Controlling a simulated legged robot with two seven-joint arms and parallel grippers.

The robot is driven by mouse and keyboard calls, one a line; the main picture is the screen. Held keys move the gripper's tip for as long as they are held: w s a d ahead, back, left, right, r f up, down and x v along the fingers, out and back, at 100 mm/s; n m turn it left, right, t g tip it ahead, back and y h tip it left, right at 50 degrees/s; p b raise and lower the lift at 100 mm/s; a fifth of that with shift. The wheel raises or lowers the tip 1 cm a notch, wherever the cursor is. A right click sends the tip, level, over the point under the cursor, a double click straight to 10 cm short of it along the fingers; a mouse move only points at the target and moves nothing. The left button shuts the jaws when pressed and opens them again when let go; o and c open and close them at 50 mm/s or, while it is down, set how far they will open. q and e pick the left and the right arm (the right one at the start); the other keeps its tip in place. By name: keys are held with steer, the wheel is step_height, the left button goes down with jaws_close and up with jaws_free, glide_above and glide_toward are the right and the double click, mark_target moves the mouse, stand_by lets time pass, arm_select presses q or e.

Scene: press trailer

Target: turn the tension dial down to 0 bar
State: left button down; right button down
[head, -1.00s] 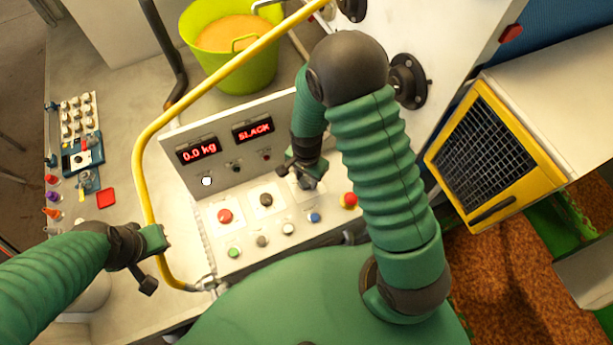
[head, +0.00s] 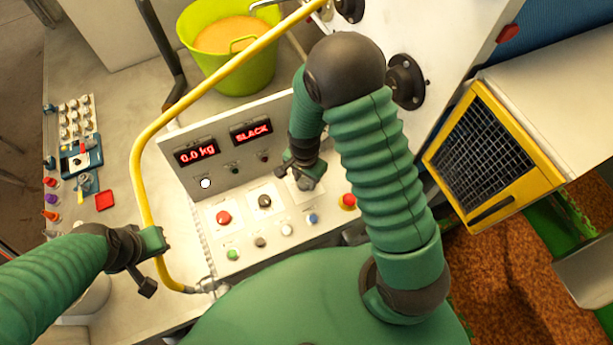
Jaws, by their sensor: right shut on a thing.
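The white control panel (head: 215,243) stands in the middle, below two red displays. The left display (head: 197,152) reads 0.0 kg and the right display (head: 251,131) reads SLACK. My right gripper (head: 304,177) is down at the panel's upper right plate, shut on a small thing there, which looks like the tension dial. The fingers and wrist hide the dial, so its pointer and scale cannot be read.
The panel has a red button (head: 223,217), a black knob (head: 264,201), a row of small buttons and a red-yellow stop button (head: 348,201). A yellow rail (head: 144,170) arches over the left side. A green bucket (head: 247,76) stands behind.

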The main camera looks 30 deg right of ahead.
steer(key=shift+s+a, duration=0.15)
steer(key=shift+a, duration=0.05)
steer(key=c, duration=1.2)
jaws_free()
steer(key=shift+c, duration=0.2)
steer(key=shift+o, duration=1.2)
steer(key=shift+a, duration=0.1)
steer(key=shift+o, duration=0.5)
steer(key=shift+a+r, duration=0.1)
steer(key=shift+a, duration=0.1)
steer(key=shift+r, duration=0.3)
step_height(320, 180, up, 8)
steer(key=r+b, duration=0.1)
steer(key=b, duration=0.1)
arm_select(q)
steer(key=f, duration=0.1)
steer(key=a+f+b, duration=0.1)
steer(key=f, duration=0.1)
steer(key=shift+s+f, duration=0.1)
arm_select(e)
step_height(320, 180, up, 7)
glide_above(304, 181)
steer(key=a, duration=0.1)
steer(key=shift+s+r, duration=0.1)
steer(key=shift+s, duration=0.05)
arm_select(q)
steer(key=shift+d, duration=0.1)
